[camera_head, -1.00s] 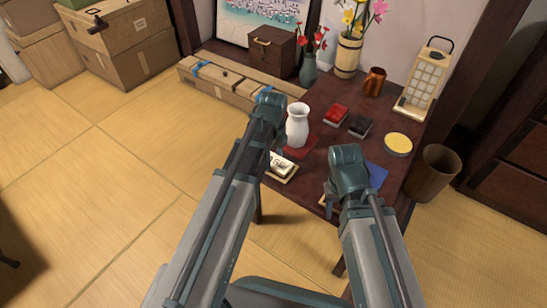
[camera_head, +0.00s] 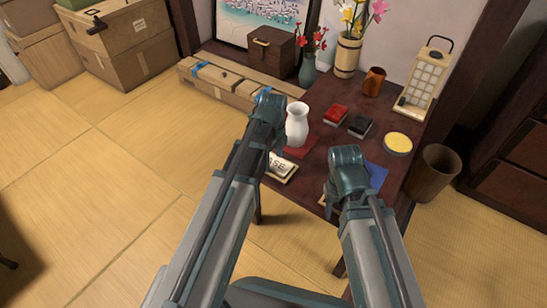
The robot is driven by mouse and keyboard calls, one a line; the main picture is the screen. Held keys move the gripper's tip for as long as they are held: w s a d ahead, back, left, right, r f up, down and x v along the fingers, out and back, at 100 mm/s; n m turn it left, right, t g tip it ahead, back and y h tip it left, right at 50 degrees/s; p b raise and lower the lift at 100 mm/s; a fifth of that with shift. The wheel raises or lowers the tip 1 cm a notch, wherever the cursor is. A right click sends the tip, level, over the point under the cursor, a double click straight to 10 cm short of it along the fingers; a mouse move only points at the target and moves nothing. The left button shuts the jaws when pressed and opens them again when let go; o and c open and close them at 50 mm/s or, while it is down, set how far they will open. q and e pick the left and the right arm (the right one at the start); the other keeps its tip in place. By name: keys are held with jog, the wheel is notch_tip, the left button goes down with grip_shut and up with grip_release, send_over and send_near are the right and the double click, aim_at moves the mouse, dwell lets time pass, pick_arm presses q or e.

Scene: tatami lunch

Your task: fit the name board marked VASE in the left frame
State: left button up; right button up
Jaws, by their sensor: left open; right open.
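The name board (camera_head: 281,168), white with dark letters ending in "ASE", lies at the near left edge of the dark table. A tan wooden border shows along its near side; I cannot tell whether the board is seated inside the left frame. My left gripper (camera_head: 277,140) is open, just above and behind the board, and its arm covers the board's left end. My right gripper (camera_head: 331,205) is open at the table's near edge, over a light-coloured piece that it mostly hides.
A red box (camera_head: 336,114), a black box (camera_head: 360,127), a yellow round tin (camera_head: 397,143) and a blue mat (camera_head: 377,174) lie farther right. A brown bin (camera_head: 435,172) stands beside the table.

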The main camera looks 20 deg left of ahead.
aim_at(273, 162)
pick_arm(q)
jog(key=shift+s, duration=0.25)
notch_tip(273, 162, up, 13)
jog(key=p, duration=1.3)
jog(key=shift+w, duration=0.2)
pick_arm(e)
notch_tip(273, 162, up, 13)
